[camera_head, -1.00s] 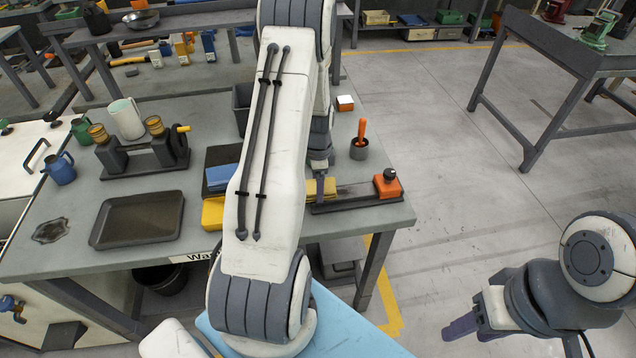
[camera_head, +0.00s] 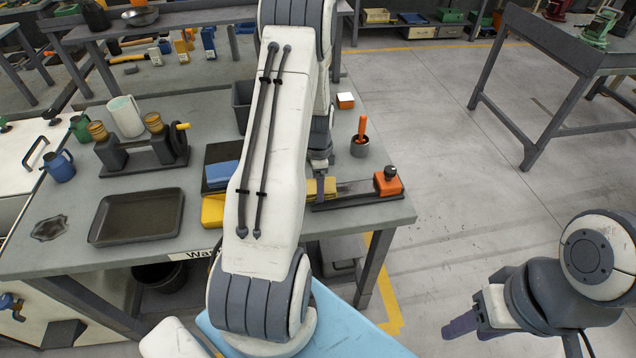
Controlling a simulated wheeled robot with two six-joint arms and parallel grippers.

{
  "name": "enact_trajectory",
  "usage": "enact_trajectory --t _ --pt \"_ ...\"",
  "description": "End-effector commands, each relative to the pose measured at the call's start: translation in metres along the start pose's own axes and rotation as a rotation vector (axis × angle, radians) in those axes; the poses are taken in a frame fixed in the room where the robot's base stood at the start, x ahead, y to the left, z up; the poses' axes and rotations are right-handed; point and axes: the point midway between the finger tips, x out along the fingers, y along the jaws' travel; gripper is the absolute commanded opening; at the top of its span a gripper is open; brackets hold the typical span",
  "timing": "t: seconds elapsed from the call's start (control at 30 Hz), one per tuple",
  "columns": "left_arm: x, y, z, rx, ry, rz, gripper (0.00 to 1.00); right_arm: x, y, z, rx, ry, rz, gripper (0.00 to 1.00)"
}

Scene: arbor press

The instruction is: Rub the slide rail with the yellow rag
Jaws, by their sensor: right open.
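The slide rail (camera_head: 354,199) is a dark, low strip along the table's right front, with an orange block (camera_head: 387,185) and black knob at its right end. The yellow rag (camera_head: 329,186) shows as a small patch over the rail's left part. My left gripper (camera_head: 320,191) points down at the rag, with a finger in front of it. Its other finger is hidden, so I cannot tell whether it grips the rag. My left arm hides the rail's left end. My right gripper (camera_head: 474,329) is open and empty at the lower right, away from the table.
A dark tray (camera_head: 137,236) lies left. Floor right of the table is clear.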

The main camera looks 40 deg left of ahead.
Motion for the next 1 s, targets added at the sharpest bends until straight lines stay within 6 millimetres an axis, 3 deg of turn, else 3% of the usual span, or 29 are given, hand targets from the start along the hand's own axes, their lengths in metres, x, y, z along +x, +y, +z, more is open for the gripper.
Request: enact_trajectory --t 0.37,0.73,1.0 --pt "0.003 0.000 -0.004 0.000 0.000 0.000 0.39 0.002 0.000 0.000 0.000 0.000 0.000 0.50" --pt "0.002 -0.002 -0.035 0.002 0.001 -0.001 0.39 0.000 0.000 0.000 0.000 0.000 0.000 0.50" --pt "0.002 -0.001 -0.044 0.001 0.000 0.000 0.39 0.000 0.000 0.000 0.000 0.000 0.000 0.50"
